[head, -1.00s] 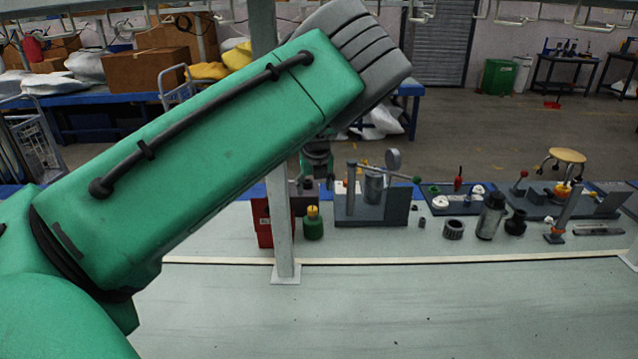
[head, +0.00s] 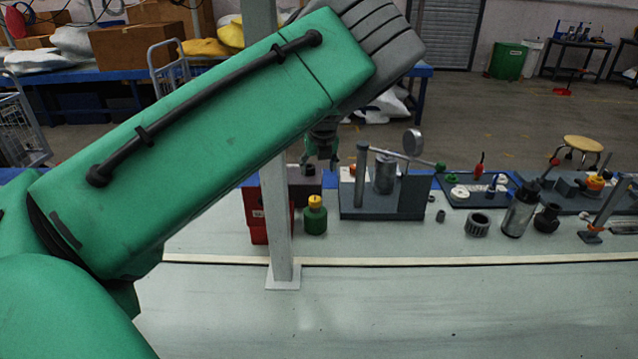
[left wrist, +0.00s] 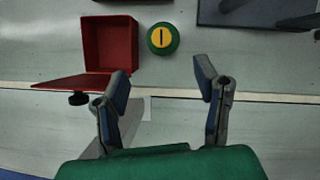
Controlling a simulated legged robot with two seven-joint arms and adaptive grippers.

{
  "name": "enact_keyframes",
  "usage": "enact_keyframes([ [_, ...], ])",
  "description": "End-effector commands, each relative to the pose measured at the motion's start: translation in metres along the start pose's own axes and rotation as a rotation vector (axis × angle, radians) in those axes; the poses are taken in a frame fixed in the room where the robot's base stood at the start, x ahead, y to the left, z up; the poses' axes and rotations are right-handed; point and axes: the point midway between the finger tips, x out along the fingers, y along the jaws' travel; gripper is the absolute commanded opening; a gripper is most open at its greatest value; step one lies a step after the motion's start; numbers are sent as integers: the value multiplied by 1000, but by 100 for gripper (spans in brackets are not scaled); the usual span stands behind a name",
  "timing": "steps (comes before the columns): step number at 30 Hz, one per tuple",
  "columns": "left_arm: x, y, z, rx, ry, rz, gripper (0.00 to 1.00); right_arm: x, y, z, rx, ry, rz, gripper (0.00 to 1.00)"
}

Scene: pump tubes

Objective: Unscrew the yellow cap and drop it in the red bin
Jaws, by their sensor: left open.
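The yellow cap (head: 315,200) sits on top of the upright green bottle (head: 315,220) on the bench. In the left wrist view the cap (left wrist: 161,38) is seen from above, a yellow disc with a dark slot. The red bin (head: 257,222) stands just left of the bottle, partly hidden by the post. The left wrist view shows the bin (left wrist: 132,45) open at the top and empty. My left gripper (left wrist: 165,75) is open and empty, with the cap beyond its fingertips. In the head view the gripper (head: 320,165) is small and partly hidden by my arm. My right gripper is not visible.
A grey post (head: 280,200) rises from the bench in front of the bin. A pump rig (head: 400,200) stands right of the bottle. Several parts, including a metal cylinder (head: 519,212) and a ring (head: 477,227), lie further right. The front bench surface (head: 430,315) is clear.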

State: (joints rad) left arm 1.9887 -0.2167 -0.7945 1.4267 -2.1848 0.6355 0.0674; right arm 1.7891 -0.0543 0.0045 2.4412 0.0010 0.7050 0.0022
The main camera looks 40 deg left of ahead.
Motion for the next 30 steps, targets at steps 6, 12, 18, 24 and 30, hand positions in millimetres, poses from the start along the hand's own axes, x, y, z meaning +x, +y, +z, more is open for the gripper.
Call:
enact_keyframes([
  [6, 23, -1, -10, 1, -1, 1, 56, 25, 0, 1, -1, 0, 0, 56],
  [12, 39, -1, -11, 3, 0, 3, 56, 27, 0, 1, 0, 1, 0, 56],
  [18, 80, 0, -10, 1, 2, 1, 56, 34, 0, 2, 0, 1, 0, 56],
  [24, 119, 1, -10, 1, 2, 0, 56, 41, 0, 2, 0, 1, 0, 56],
  [30, 147, 0, -10, 0, 1, 0, 56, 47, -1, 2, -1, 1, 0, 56],
])
